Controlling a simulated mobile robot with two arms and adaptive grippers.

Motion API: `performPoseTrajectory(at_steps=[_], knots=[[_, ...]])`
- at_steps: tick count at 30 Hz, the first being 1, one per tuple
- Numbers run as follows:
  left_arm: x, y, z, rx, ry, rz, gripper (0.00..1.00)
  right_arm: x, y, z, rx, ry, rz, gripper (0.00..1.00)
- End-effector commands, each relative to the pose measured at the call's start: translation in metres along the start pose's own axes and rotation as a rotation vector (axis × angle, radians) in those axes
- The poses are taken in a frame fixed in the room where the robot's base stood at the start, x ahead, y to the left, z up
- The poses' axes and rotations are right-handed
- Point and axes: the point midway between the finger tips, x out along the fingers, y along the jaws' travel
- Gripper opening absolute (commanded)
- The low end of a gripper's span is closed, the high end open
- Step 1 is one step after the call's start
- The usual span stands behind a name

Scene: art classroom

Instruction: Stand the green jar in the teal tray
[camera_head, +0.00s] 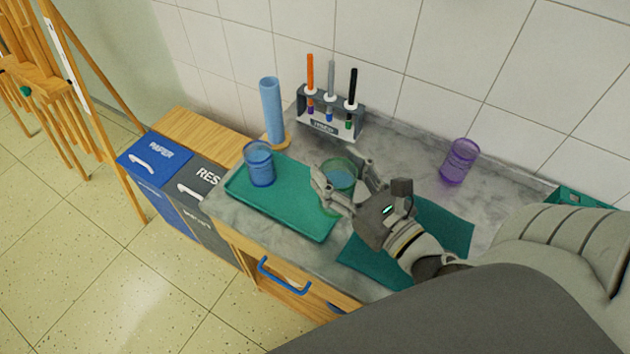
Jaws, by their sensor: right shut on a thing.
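The green jar (338,172) is clear green glass and upright. My right gripper (346,188) is shut around it, with fingers on both sides. The jar is over or beside the right end of the teal tray (285,216); I cannot tell whether its base touches anything, as the gripper hides part of it. The tray lies flat on the grey counter. A blue jar (259,164) stands upright at the tray's left end. My left gripper is not in view.
A teal cloth (440,228) lies under my right wrist. A purple jar (459,161) stands at the back right. A marker rack (330,112) and blue cylinder (272,112) stand behind the tray. A teal crate (572,198) is at far right. The tray's middle is clear.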

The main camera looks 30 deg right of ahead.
Motion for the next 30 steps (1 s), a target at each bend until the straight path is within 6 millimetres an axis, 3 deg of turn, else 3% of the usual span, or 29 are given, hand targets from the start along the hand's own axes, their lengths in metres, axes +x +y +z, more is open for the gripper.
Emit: performPoseTrajectory(at_steps=[6, 10, 21, 27, 30], knots=[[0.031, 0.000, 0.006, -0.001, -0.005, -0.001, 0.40, 0.029, -0.002, -0.018, -0.009, -0.003, 0.007, 0.27], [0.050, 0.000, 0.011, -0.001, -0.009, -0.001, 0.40, 0.047, -0.005, -0.042, -0.005, 0.000, 0.000, 0.27], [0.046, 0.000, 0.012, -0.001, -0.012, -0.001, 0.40, 0.076, -0.008, -0.073, -0.002, 0.002, -0.001, 0.27], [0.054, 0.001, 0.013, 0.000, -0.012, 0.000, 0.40, 0.076, -0.008, -0.099, 0.002, 0.005, -0.003, 0.27], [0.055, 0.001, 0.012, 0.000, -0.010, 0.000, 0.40, 0.075, -0.007, -0.103, -0.001, 0.003, -0.001, 0.27]])
